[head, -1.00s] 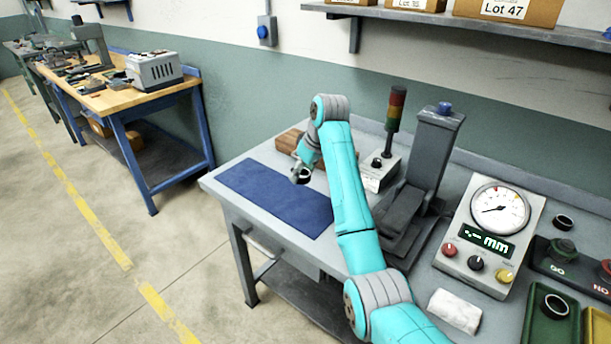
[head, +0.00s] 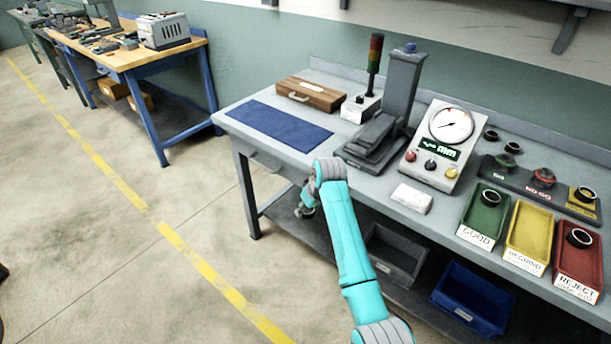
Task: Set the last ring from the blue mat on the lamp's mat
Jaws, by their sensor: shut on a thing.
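My gripper (head: 304,211) is low in front of the bench's front edge, off the bench top. It is shut on a ring, which is too small and too covered by the fingers to make out clearly. The blue mat (head: 278,125) lies bare on the left of the bench, behind my gripper. I cannot make out a separate mat at the lamp.
Rings sit in the green tray (head: 480,222) and red tray (head: 577,262); the yellow tray (head: 528,238) looks empty. A wooden case (head: 311,95) is behind the mat. Open floor lies left.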

